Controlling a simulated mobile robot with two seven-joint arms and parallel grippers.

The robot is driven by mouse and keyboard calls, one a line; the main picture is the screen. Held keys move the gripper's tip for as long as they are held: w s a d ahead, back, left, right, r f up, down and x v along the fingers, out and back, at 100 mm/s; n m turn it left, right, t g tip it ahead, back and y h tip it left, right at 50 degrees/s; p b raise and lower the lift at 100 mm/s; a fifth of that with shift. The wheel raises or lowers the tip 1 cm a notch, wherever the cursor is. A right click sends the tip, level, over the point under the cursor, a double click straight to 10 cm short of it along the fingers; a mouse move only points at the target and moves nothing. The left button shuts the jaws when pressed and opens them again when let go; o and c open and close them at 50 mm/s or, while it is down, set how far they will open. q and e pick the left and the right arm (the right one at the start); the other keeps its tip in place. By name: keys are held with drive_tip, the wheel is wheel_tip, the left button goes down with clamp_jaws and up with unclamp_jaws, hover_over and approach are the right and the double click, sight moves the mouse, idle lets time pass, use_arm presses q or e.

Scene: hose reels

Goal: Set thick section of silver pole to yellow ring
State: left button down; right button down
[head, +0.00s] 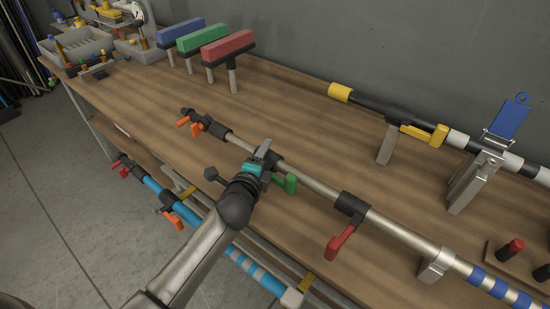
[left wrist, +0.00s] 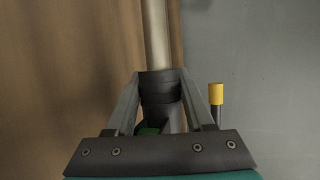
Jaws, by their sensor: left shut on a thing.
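The silver pole (head: 320,187) lies lengthwise over the wooden bench, held on a metal support (head: 435,266). A black collar with a green lever (head: 285,183) sits on it. My left gripper (head: 263,158) is at this collar; in the left wrist view its fingers (left wrist: 160,88) are shut on the black collar (left wrist: 158,86), with the pole (left wrist: 156,35) running on beyond. A black collar with a red lever (head: 340,241) and another with orange levers (head: 190,122) are also on the pole. A yellow ring (head: 340,92) caps the black pole behind. My right gripper is out of view.
The black pole (head: 375,103) has a yellow lever (head: 425,134) and rests on metal stands. A blue pole (head: 180,211) hangs below the bench front. Red, green and blue T-handled pieces (head: 228,48) stand at the back. Bare bench lies between the poles.

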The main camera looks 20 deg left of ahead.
sight(229, 140)
use_arm(q)
drive_tip(key=w+a, duration=0.1)
drive_tip(key=a, duration=0.2)
drive_tip(key=w+a, duration=0.1)
drive_tip(key=a, duration=0.3)
drive_tip(key=w+a, duration=0.1)
drive_tip(key=a, duration=0.2)
drive_tip(key=shift+w+a+p, duration=0.3)
drive_tip(key=shift+w+a, duration=0.05)
drive_tip(key=shift+w, duration=0.05)
drive_tip(key=shift+c, duration=1.4)
unclamp_jaws()
drive_tip(key=p+v, duration=0.2)
drive_tip(key=v, duration=1.3)
drive_tip(key=shift+s+d, duration=0.1)
drive_tip(key=shift+s, duration=0.05)
